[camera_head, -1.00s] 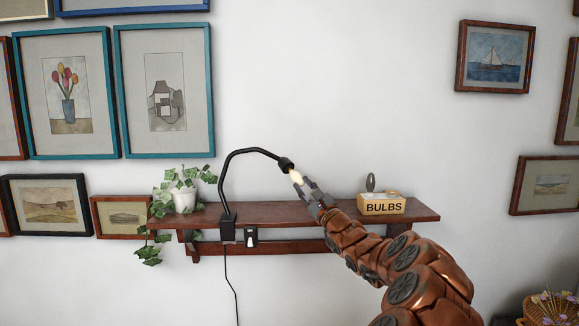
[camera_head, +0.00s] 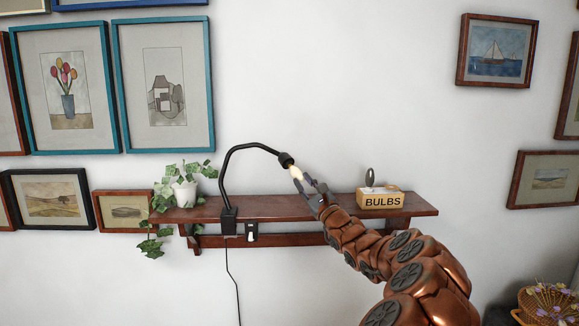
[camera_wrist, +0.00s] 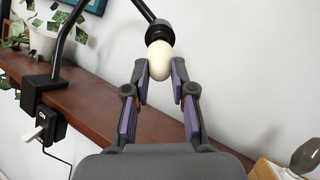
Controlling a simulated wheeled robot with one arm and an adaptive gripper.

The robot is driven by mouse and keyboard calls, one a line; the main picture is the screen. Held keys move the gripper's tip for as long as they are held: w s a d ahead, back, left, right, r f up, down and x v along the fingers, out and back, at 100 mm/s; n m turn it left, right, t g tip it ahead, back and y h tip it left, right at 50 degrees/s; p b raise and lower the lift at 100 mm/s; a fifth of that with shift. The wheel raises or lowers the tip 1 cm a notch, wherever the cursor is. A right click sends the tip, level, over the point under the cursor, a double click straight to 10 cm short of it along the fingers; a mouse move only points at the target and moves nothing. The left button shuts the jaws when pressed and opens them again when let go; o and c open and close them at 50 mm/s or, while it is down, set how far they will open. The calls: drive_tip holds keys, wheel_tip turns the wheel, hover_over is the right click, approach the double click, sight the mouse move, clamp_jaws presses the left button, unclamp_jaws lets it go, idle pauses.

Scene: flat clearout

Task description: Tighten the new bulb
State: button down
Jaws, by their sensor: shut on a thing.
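The new bulb (camera_wrist: 158,61) is cream-coloured and sits with its upper end at the black lamp socket (camera_wrist: 159,33), tilted in line with it. How far it is screwed in is hidden inside the socket. The bulb also shows in the head view (camera_head: 297,173), below the lamp head (camera_head: 286,160). My gripper (camera_wrist: 159,72) has its two fingers on either side of the bulb's lower part, shut on it. In the head view my gripper (camera_head: 306,183) reaches up to the bulb from the lower right.
The black lamp base (camera_head: 229,221) is clamped to a wooden shelf (camera_head: 280,209), beside a white switch (camera_head: 250,232). A potted ivy (camera_head: 185,193) stands at the left. A BULBS box (camera_head: 381,200) with a grey bulb (camera_head: 370,177) stands at the right.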

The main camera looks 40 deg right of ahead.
idle(0.4)
drive_tip(key=c, duration=0.9)
unclamp_jaws()
drive_tip(key=shift+o, duration=0.3)
drive_tip(key=shift+o, duration=0.9)
drive_tip(key=shift+f+n+b, duration=0.1)
drive_tip(key=shift+n+b, duration=0.5)
drive_tip(key=shift+b, duration=1.1)
drive_tip(key=shift+n+b, duration=1.4)
drive_tip(key=shift+b, duration=1.65)
drive_tip(key=shift+n+b, duration=0.3)
drive_tip(key=shift+b, duration=0.3)
drive_tip(key=shift+n+b, duration=0.3)
drive_tip(key=shift+b, duration=0.5)
